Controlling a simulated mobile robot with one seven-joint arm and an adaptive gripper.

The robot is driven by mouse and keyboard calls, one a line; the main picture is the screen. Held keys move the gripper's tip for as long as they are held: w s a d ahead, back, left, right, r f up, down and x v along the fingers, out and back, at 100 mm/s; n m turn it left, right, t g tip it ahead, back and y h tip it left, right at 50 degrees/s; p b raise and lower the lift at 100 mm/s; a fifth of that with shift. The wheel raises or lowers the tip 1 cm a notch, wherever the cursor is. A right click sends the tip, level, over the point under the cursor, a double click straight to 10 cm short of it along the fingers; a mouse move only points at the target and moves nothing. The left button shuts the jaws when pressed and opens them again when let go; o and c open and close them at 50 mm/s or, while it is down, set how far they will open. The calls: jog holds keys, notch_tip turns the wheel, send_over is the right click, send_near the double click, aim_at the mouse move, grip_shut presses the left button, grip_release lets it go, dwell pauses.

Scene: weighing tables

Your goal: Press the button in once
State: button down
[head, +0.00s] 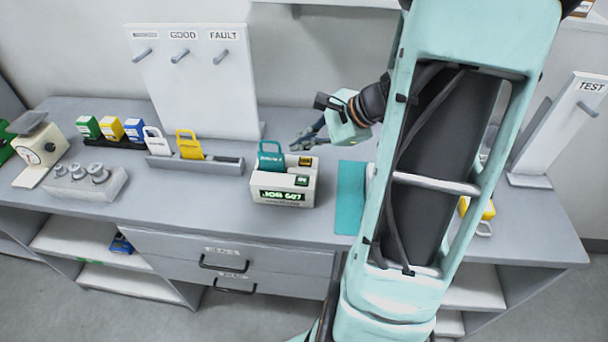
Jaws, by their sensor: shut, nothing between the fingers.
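Which of these is the button, I cannot tell. My gripper (297,144) is shut and empty, just behind the device's back right corner. It looks apart from the device, but the gap is hard to judge.
A teal mat (350,197) lies right of the device. A grey rack (222,166) with white and yellow tags is left of it. A pegboard (197,80) stands behind. A scale (40,150) and weights (84,180) are far left. My arm hides part of the table's right side.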

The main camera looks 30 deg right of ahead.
aim_at(305, 181)
jog(key=shift+s+d+r+m, duration=0.1)
jog(key=shift+s+d+m, duration=0.3)
jog(key=shift+m, duration=0.1)
notch_tip(305, 181, down, 8)
jog(key=b, duration=0.5)
jog(key=shift+b, duration=0.4)
jog(key=shift+f+b, duration=0.4)
jog(key=shift+b, duration=0.05)
jog(key=shift+f, duration=0.1)
dwell(0.7)
jog(key=shift+f+b, duration=0.35)
jog(key=shift+b, duration=0.2)
jog(key=shift+f+b, duration=0.35)
jog(key=shift+b, duration=0.05)
dwell(0.4)
jog(key=shift+r, duration=0.15)
jog(key=shift+r+p, duration=0.55)
jog(key=shift+r, duration=0.1)
